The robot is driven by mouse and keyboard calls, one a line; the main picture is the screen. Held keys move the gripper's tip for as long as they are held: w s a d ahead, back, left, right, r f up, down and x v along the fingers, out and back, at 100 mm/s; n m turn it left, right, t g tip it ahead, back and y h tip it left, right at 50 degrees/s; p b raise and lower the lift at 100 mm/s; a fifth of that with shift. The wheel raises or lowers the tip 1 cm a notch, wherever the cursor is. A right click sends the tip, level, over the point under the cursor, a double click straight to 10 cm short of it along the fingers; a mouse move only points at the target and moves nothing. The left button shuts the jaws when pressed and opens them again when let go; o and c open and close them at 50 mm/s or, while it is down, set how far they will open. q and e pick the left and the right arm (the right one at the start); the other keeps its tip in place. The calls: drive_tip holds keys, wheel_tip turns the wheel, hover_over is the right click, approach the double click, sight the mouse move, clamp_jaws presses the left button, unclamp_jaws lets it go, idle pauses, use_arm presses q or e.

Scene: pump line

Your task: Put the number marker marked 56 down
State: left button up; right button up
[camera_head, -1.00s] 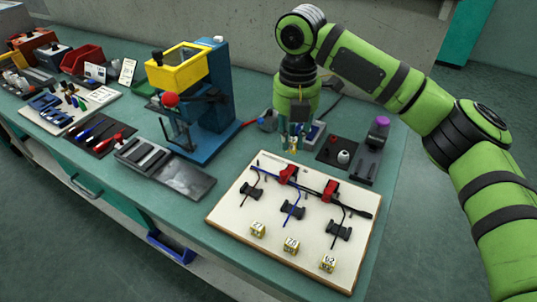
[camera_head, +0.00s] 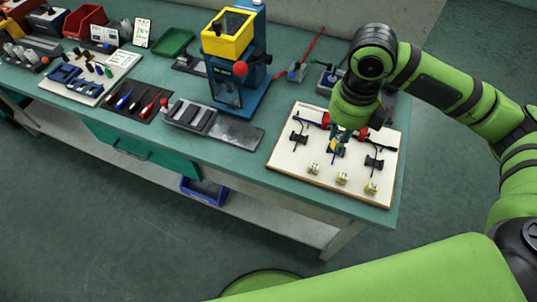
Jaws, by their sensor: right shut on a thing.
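My right gripper (camera_head: 337,143) points down over the middle of the white board (camera_head: 285,165). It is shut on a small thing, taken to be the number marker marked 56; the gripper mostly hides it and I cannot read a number. Three yellow-and-white number markers stand in a row along the board's front: the left one (camera_head: 313,168), the middle one (camera_head: 342,178) and the right one (camera_head: 372,188). Their numbers are too small to read now. My left gripper is out of view.
The board also bears black holders, such as the right one (camera_head: 374,163), and red clamps. A blue press with a yellow top (camera_head: 228,35) stands to the left. A grey tray (camera_head: 235,131) lies left of the board. The table's front edge runs close to the board.

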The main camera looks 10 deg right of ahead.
drive_tip(key=w+a+f, duration=0.1)
drive_tip(key=a+f, duration=0.1)
drive_tip(key=a, duration=0.1)
drive_tip(key=w+a+f+p, duration=0.1)
drive_tip(key=w+a+f, duration=0.1)
drive_tip(key=a, duration=0.1)
drive_tip(key=w+a+f, duration=0.1)
drive_tip(key=a+f, duration=0.1)
drive_tip(key=a, duration=0.1)
drive_tip(key=shift+w+a+f+p, duration=0.25)
drive_tip(key=shift+a+f+p, duration=0.05)
drive_tip(key=shift+a+p, duration=0.1)
drive_tip(key=shift+a+f, duration=0.1)
drive_tip(key=shift+f, duration=0.1)
wheel_tip(320, 180, down, 3)
drive_tip(key=shift+f+p, duration=0.15)
drive_tip(key=shift+p, duration=0.3)
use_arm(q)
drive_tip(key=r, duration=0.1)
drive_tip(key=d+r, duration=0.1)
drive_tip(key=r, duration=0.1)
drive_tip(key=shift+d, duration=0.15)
use_arm(e)
drive_tip(key=shift+f, duration=0.35)
drive_tip(key=shift+f, duration=0.1)
drive_tip(key=o, duration=0.8)
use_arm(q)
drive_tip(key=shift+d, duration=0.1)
